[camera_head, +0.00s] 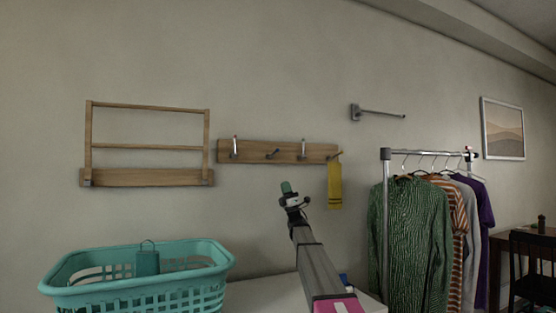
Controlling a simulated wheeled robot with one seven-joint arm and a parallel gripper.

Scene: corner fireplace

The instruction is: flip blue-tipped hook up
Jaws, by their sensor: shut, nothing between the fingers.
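A wooden hook rail (254,155) is fixed to the wall, with several small hooks on it. The leftmost hook (235,148) stands upright and has a reddish tip. The second hook (272,154) sticks out low and slanted, with a dark tip. The third hook (303,150) stands upright. The rightmost hook (337,154) sticks out, with a yellow cloth (335,186) hanging below it. The tips are too small to tell which is blue. My gripper (287,187) is shut and empty, with a green end. It appears below the rail, between the second and third hooks, apart from them.
A wooden folding rack (147,178) is on the wall at left. A teal basket (135,298) stands lower left, beside a pale surface (262,292). A metal wall arm (380,113) is at upper right. A garment rack (386,220) with clothes stands at right.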

